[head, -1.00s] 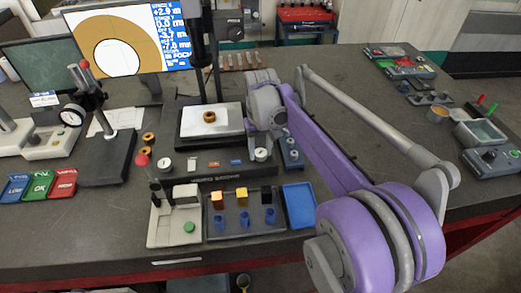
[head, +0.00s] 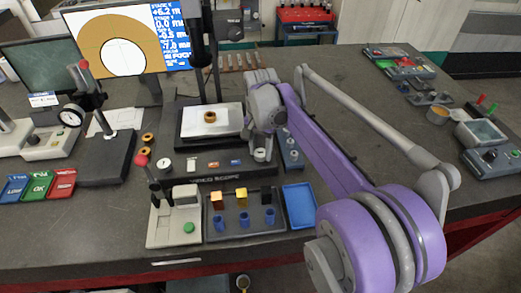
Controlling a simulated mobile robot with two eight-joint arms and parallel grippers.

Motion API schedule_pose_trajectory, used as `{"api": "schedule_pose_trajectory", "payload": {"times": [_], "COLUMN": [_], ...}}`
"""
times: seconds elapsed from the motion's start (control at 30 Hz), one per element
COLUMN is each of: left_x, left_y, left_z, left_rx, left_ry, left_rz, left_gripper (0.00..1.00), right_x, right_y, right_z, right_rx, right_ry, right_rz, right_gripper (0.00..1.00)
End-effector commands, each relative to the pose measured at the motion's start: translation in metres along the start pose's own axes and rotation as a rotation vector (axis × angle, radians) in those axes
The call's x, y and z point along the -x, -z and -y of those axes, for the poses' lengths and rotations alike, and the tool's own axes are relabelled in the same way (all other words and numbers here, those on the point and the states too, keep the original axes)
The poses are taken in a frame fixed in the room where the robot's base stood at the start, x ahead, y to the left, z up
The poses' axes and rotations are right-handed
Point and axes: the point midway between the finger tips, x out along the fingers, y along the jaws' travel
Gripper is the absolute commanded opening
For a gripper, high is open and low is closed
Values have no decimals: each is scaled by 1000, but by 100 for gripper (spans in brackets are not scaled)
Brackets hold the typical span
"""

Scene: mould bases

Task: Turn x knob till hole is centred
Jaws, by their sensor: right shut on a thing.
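The video microscope's stage has a pale plate (head: 195,122) with a small orange-brown ring (head: 210,117) on it, under the dark column (head: 203,60). The monitor (head: 130,40) shows the ring as a tan band around a white hole (head: 123,58); the hole sits low in the round picture. My right gripper (head: 262,140) is shut at the stage's right side, by the small white dial (head: 260,155). The x knob between its fingers is hidden by the gripper. My left gripper is not in view.
In front stand a dark block with coloured pieces (head: 241,220), a blue tray (head: 299,206) and a pale fixture with a green button (head: 188,227). A dial gauge stand (head: 118,150) and LOW, OK and HIGH bins (head: 40,186) are left.

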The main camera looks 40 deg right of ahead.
Motion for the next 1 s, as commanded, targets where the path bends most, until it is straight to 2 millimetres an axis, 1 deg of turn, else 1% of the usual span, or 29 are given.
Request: {"api": "schedule_pose_trajectory", "payload": {"times": [0.3, 0.77, 0.8, 0.93, 1.0], "left_x": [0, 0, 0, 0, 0], "left_y": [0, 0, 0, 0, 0], "left_z": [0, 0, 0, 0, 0], "left_rx": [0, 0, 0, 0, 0], "left_ry": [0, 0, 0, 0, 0], "left_rz": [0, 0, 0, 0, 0], "left_gripper": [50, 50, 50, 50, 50], "right_x": [0, 0, 0, 0, 0], "right_y": [0, 0, 0, 0, 0], "right_z": [0, 0, 0, 0, 0], "right_rx": [-93, -104, -104, -103, -103], "right_ry": [0, 0, 0, 0, 0], "right_rz": [0, 0, 0, 0, 0], "right_gripper": [0, 0, 54, 78, 79]}}
